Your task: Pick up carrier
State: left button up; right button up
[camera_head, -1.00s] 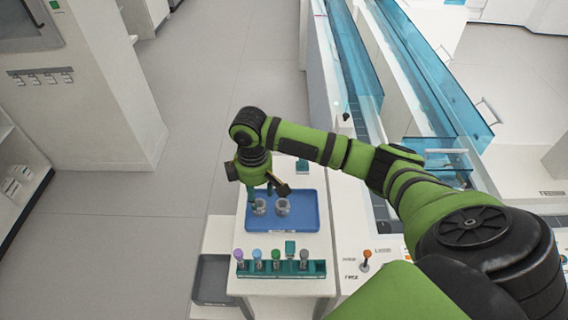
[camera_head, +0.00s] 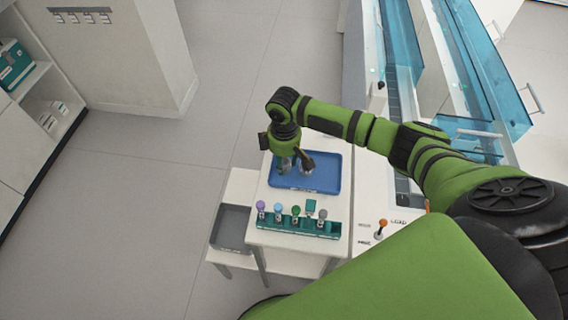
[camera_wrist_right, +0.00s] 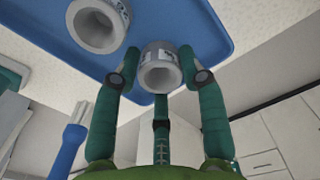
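Two small grey ring-shaped carriers with round openings are on the blue tray (camera_head: 320,180). In the right wrist view, one carrier (camera_wrist_right: 160,72) sits between the fingertips of my right gripper (camera_wrist_right: 160,65). The fingers flank its sides, but I cannot tell whether they grip it or stand just clear. The other carrier (camera_wrist_right: 98,22) is to the upper left, outside the fingers. In the head view my right gripper (camera_head: 295,162) is low over the left part of the tray and partly hides the carriers. My left gripper is not in view.
A green rack (camera_head: 298,223) with several colour-capped tubes stands in front of the tray on the white table. A grey bin (camera_head: 231,228) is to its left. The analyser with blue covers (camera_head: 489,65) is at right. The floor at left is clear.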

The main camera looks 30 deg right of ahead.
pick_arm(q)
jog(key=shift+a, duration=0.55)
pick_arm(e)
jog(key=shift+c, duration=0.4)
jog(key=shift+r, duration=0.6)
notch_tip(320, 180, up, 3)
jog(key=shift+w+f+b, duration=0.1)
jog(key=shift+b, duration=0.3)
pick_arm(q)
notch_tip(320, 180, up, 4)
jog(key=p, duration=0.5)
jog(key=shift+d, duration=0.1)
pick_arm(e)
jog(key=s+d+r, duration=0.6)
jog(key=d+r, duration=0.3)
jog(key=r, duration=0.3)
jog(key=shift+s+d, duration=0.35)
jog(key=shift+s, duration=0.05)
